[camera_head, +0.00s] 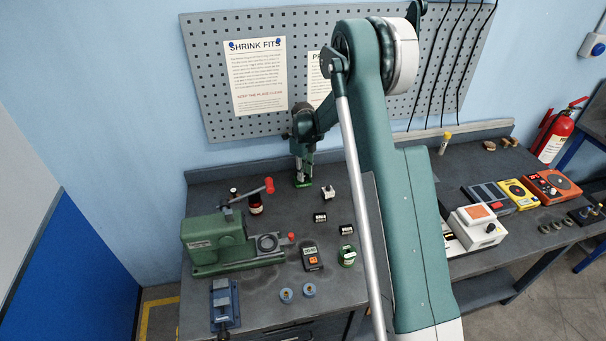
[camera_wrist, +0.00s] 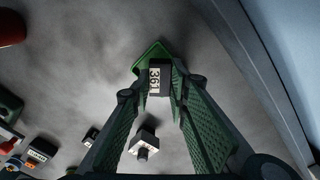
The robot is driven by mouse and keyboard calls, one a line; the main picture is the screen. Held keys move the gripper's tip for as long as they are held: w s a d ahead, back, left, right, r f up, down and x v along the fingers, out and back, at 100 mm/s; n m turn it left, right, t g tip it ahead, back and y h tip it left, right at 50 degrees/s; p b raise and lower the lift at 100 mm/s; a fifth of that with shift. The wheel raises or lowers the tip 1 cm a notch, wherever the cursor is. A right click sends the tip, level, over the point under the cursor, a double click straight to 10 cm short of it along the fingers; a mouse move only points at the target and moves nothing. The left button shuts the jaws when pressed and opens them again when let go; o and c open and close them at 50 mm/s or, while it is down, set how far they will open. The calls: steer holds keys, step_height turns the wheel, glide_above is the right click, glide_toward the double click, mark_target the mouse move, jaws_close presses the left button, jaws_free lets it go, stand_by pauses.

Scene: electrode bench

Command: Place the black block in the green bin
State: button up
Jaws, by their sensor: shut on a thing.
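My gripper (camera_head: 303,168) points down at the back of the bench, over the green bin (camera_head: 302,184). In the wrist view its two green fingers (camera_wrist: 160,82) are closed on the sides of a black block (camera_wrist: 165,72) with a white number label. The green bin's rim (camera_wrist: 150,52) shows just behind and around the block there. The block is at the bin's opening; I cannot tell whether it touches the bin floor. In the head view the gripper hides the block.
Two small dark blocks with white labels (camera_head: 320,217) (camera_head: 346,230) and a pale block (camera_head: 328,193) stand nearby. A green press (camera_head: 220,240) with a red-knobbed lever stands left. A pegboard (camera_head: 215,90) rises behind the bench.

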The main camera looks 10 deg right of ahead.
steer(key=shift+f+b, duration=0.4)
steer(key=shift+f, duration=0.1)
steer(key=o, duration=1)
steer(key=shift+o, duration=0.2)
steer(key=shift+r, duration=0.25)
steer(key=shift+r+p, duration=0.65)
steer(key=shift+p, duration=0.05)
step_height(320, 180, up, 12)
steer(key=shift+f+b, duration=0.25)
steer(key=shift+b, duration=0.15)
